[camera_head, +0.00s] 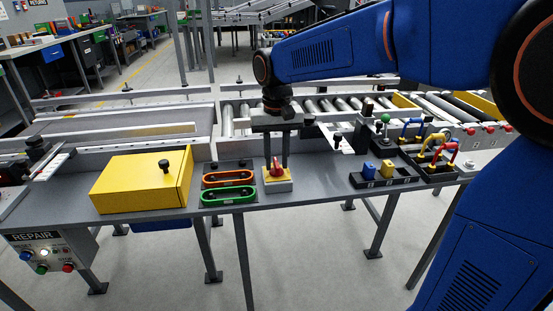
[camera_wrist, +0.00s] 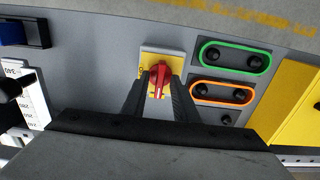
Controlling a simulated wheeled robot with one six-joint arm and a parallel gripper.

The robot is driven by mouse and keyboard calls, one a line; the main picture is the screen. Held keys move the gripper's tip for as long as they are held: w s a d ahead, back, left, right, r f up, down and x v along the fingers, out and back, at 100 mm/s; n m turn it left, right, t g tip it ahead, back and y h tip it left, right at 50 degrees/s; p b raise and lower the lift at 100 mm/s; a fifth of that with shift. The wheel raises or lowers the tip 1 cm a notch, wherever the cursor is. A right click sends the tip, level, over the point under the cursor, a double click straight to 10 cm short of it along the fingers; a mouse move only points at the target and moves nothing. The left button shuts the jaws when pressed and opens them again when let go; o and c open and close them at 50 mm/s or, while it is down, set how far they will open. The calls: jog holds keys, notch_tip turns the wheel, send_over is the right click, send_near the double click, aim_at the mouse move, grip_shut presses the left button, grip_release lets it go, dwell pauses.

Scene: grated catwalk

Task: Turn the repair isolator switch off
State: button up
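The repair isolator switch is a small grey box with a yellow plate and a red rotary knob (camera_head: 276,169). It sits on the grey bench ledge in the middle of the head view. In the wrist view the red knob (camera_wrist: 159,78) stands upright in the picture, tilted slightly, on the yellow plate (camera_wrist: 174,62). My gripper (camera_head: 277,167) points down over the switch. Its fingers are apart, one on each side of the knob, and it also shows in the wrist view (camera_wrist: 156,92). I see small gaps beside the knob; the fingers partly cover the plate.
Orange (camera_head: 228,179) and green (camera_head: 228,195) oval-framed panels lie just left of the switch, with a yellow box (camera_head: 142,181) beyond. A black tray (camera_head: 384,178) with blue and yellow blocks stands right. Roller conveyors run behind. The ledge between switch and tray is clear.

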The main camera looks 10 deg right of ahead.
grip_shut()
jog(key=shift+n, duration=0.4)
jog(key=n, duration=0.7)
jog(key=shift+n, duration=0.3)
jog(key=n, duration=0.9)
jog(key=shift+n, duration=0.4)
